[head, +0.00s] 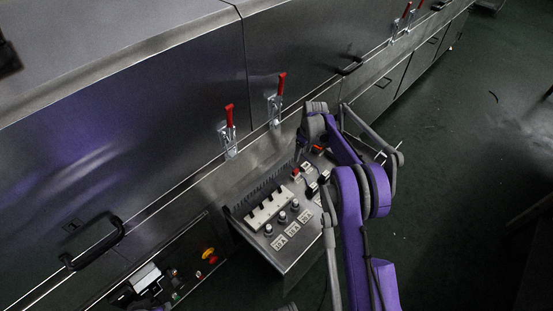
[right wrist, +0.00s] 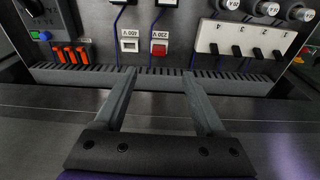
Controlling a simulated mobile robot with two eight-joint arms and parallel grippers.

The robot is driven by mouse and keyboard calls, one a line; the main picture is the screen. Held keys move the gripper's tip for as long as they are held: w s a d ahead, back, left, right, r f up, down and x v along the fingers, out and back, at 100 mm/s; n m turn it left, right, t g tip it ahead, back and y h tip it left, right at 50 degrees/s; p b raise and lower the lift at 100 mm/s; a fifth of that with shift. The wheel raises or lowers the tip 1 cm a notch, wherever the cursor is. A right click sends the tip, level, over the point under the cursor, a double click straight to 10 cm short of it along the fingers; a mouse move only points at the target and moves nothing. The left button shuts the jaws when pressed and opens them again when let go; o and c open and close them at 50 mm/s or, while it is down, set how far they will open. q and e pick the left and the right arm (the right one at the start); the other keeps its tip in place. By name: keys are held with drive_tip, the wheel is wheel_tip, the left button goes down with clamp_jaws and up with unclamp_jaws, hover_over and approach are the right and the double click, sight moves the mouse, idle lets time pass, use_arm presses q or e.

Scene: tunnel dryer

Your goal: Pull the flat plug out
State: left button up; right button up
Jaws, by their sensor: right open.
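The control panel (head: 291,250) sticks out low from the dryer front. In the right wrist view it shows upside down, with a white insert (right wrist: 129,46) labelled 400 V and a red insert (right wrist: 159,48) labelled 230 V in a white frame. I cannot tell for sure which part is the flat plug; the red insert may be it. My right gripper (right wrist: 160,73) is open and empty, its fingertips apart, just short of the panel's vent slots and below the red insert in the picture. In the head view my right gripper (head: 302,150) hangs over the panel's far end and hides part of it.
A white strip (right wrist: 240,39) with several black switches and grey knobs (right wrist: 267,8) are beside the inserts. Thin blue cables (right wrist: 194,42) cross the panel. Orange pieces (right wrist: 70,55) are at left. Red-handled clamps (head: 228,130) and a black handle (head: 95,243) stick out from the dryer.

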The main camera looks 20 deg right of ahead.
approach(296, 170)
use_arm(q)
drive_tip(key=f+b, duration=0.1)
drive_tip(key=a+f+b, duration=0.1)
drive_tip(key=f, duration=0.1)
drive_tip(key=shift+w+a+f, duration=0.1)
drive_tip(key=shift+w+f, duration=0.05)
drive_tip(key=shift+w, duration=0.05)
use_arm(e)
drive_tip(key=f, duration=0.6)
drive_tip(key=w+f, duration=0.1)
drive_tip(key=f, duration=0.2)
drive_tip(key=shift+w+a+f, duration=0.1)
drive_tip(key=shift+a+f, duration=0.1)
clamp_jaws()
